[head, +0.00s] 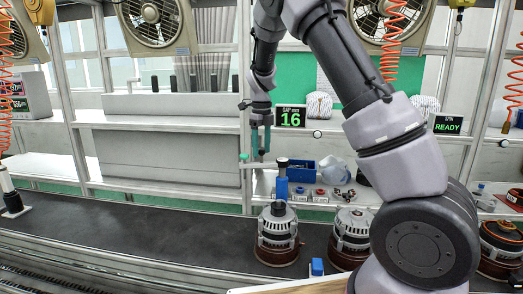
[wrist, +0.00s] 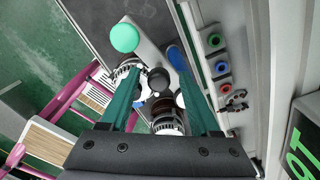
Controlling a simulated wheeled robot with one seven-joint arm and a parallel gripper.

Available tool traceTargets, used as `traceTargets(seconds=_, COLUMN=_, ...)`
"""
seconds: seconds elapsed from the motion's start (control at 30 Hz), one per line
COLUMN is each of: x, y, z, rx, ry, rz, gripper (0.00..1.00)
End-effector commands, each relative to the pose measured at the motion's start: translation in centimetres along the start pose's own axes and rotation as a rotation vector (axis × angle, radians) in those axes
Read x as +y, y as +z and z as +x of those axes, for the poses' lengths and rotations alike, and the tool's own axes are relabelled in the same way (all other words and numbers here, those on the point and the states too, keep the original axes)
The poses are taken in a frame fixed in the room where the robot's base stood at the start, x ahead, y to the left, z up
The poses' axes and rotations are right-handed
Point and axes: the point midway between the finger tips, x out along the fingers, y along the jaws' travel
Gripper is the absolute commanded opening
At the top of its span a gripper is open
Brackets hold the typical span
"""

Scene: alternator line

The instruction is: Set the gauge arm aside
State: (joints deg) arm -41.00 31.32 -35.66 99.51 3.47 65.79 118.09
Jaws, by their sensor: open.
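The gauge arm (head: 262,165) is a pale bar with a green knob (head: 243,157) at its left end and a black-capped blue gauge body (head: 282,187) at its right. The gauge body stands over an alternator (head: 277,238) on the dark belt. My gripper (head: 260,155) points down at the bar, its teal fingers apart. In the wrist view, the bar (wrist: 150,52) and green knob (wrist: 125,38) lie just beyond the fingertips, with a black round cap (wrist: 159,79) between the fingers. I cannot tell whether the fingers touch the bar.
More alternators stand on the belt (head: 130,225), one (head: 350,235) right of the first. A small blue block (head: 317,267) sits at the front. A blue bin (head: 300,172) and coloured rings are on the shelf behind. The display (head: 291,116) reads 16. The belt's left half is mostly clear.

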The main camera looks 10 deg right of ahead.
Motion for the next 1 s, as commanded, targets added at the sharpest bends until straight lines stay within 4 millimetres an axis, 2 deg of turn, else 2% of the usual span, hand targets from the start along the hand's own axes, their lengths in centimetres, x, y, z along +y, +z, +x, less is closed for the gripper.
traceTargets(seconds=0.3, x=0.0, y=0.1, z=-6.2, rx=-0.006, ry=-0.003, rz=-0.001, gripper=0.63)
traceTargets(seconds=0.5, x=-0.1, y=0.1, z=-9.1, rx=-0.004, ry=-0.002, rz=0.000, gripper=0.63)
traceTargets(seconds=0.63, x=0.0, y=0.1, z=-9.9, rx=-0.003, ry=-0.001, rz=0.000, gripper=0.63)
traceTargets(seconds=1.0, x=-0.1, y=-0.2, z=-10.2, rx=-0.007, ry=0.002, rz=-0.009, gripper=0.63)
